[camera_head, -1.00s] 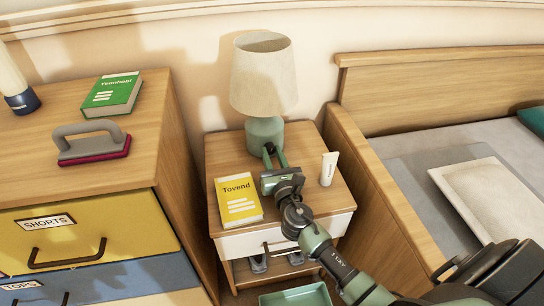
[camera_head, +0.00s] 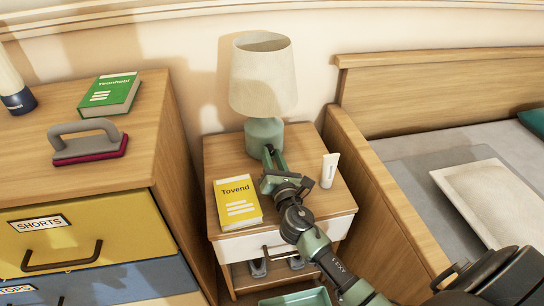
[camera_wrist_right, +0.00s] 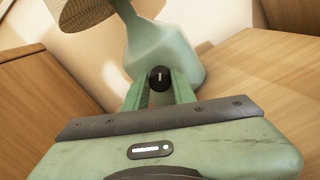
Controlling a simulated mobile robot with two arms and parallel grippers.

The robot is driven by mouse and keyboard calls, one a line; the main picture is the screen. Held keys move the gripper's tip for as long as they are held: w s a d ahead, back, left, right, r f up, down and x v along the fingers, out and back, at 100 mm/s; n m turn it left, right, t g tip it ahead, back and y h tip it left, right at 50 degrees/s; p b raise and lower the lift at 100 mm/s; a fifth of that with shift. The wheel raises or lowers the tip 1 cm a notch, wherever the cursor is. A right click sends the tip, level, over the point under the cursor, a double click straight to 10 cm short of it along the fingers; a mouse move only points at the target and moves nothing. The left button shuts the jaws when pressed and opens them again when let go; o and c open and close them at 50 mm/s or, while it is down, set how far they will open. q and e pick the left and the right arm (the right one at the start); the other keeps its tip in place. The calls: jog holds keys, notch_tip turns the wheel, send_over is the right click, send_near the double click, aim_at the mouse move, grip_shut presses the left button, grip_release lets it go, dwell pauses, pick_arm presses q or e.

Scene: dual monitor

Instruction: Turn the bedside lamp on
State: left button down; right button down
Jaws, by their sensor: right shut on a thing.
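The bedside lamp (camera_head: 264,78) stands upright at the back of the nightstand, with a cream shade and a pale green base (camera_head: 265,134). In the right wrist view, a round black knob (camera_wrist_right: 160,78) with a white mark sits low on the lamp base (camera_wrist_right: 165,55). My right gripper (camera_head: 270,155) reaches over the nightstand to the front of the base. In the wrist view the right gripper's fingers (camera_wrist_right: 160,88) are on either side of the knob, shut on it. The shade shows no clear glow. My left gripper is out of view.
On the nightstand (camera_head: 222,158), a yellow book (camera_head: 238,201) lies left of my right arm and a white tube (camera_head: 329,170) stands to its right. A dresser (camera_head: 150,120) with a green book (camera_head: 111,94) is at left. The bed (camera_head: 410,75) is at right.

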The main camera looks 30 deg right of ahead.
jog(key=c, duration=1.1)
grip_release()
jog(key=shift+c, duration=0.2)
jog(key=shift+s, duration=0.1)
jog(key=v, duration=0.7)
jog(key=shift+s+a, duration=0.15)
jog(key=shift+s, duration=0.2)
